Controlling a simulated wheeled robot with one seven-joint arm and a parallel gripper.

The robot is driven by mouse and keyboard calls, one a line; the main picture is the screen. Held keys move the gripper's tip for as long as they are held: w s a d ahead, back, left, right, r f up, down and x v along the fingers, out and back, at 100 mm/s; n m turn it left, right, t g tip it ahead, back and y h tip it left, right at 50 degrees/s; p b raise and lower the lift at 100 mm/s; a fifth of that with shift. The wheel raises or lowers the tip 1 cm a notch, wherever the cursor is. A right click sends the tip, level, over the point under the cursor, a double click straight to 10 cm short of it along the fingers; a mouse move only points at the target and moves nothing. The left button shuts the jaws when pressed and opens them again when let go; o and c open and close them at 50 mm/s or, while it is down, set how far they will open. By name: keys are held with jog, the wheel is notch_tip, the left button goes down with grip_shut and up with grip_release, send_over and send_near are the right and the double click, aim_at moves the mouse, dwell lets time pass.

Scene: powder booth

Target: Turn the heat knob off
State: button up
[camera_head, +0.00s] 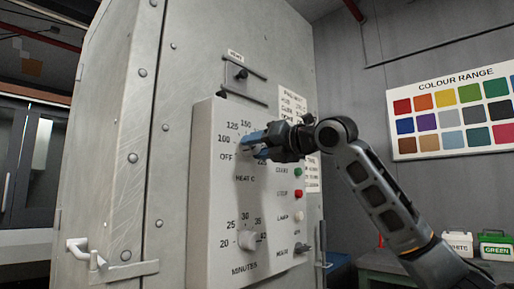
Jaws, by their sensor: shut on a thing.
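The heat dial is at the upper part of the light grey control panel (205,180), with OFF, 100, 125 and 150 marked around it and "HEAT C" below. My gripper (250,143) reaches in from the right, its blue fingers at the centre of this dial and shut on the heat knob. The fingers cover the knob, so its pointer and setting cannot be read.
Below is the minutes knob (248,240). A green start button (298,170), a red stop button (299,194), a lamp (299,216) and a mode switch (301,248) are at the panel's right. A door handle (85,250) sticks out at lower left.

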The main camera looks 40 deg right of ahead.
jog(key=shift+f, duration=0.15)
jog(key=o, duration=1.1)
jog(key=shift+c, duration=0.2)
jog(key=s, duration=0.7)
jog(key=shift+s+d, duration=0.2)
jog(key=shift+s, duration=0.2)
